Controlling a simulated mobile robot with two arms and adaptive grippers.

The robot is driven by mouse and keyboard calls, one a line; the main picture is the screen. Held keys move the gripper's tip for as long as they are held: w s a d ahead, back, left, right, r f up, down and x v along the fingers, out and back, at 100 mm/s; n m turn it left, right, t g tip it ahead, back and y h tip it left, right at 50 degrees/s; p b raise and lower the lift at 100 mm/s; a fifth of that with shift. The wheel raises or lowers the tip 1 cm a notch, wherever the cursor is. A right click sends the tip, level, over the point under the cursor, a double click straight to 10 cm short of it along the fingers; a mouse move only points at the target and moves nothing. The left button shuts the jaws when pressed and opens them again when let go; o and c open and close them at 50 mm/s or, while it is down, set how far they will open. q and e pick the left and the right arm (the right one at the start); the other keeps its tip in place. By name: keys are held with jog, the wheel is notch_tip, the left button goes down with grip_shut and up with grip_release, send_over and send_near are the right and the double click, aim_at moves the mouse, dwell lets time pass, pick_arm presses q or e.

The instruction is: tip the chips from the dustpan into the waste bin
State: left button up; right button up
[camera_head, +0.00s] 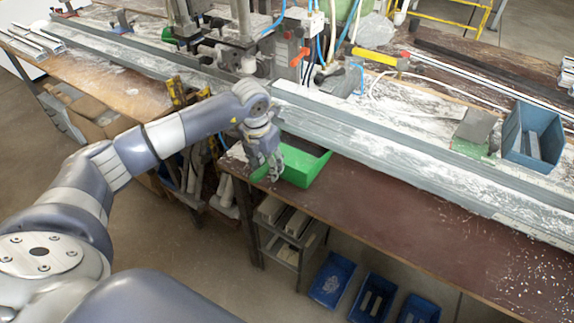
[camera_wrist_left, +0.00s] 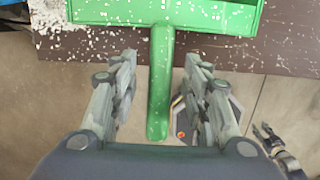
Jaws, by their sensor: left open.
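The green dustpan (camera_head: 304,168) lies on the brown bench at its front edge. In the left wrist view its pan (camera_wrist_left: 200,14) is at the top, with white chips (camera_wrist_left: 118,14) scattered in it. Its handle (camera_wrist_left: 160,88) sticks out past the bench edge. My left gripper (camera_head: 268,176) is over the handle. In the left wrist view its fingers (camera_wrist_left: 160,62) are apart, one on each side of the handle, with visible gaps. A grey jointed part at the lower right there looks like my right gripper (camera_wrist_left: 272,143); its jaws are unclear. I cannot tell which container is the waste bin.
Blue bins (camera_head: 332,280) stand below the bench, and a blue container (camera_head: 532,134) stands on it at the right. Long grey profiles (camera_head: 400,165) run behind the dustpan. White chips (camera_head: 530,272) litter the bench's right end. The brown bench top (camera_head: 400,210) between is mostly clear.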

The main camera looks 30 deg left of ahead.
pick_arm(q)
grip_shut()
jog(key=shift+w+r+p, duration=0.1)
jog(key=shift+r+p, duration=0.2)
jog(key=shift+r, duration=0.15)
notch_tip(320, 180, up, 11)
jog(key=p, duration=0.6)
jog(key=shift+r, duration=0.15)
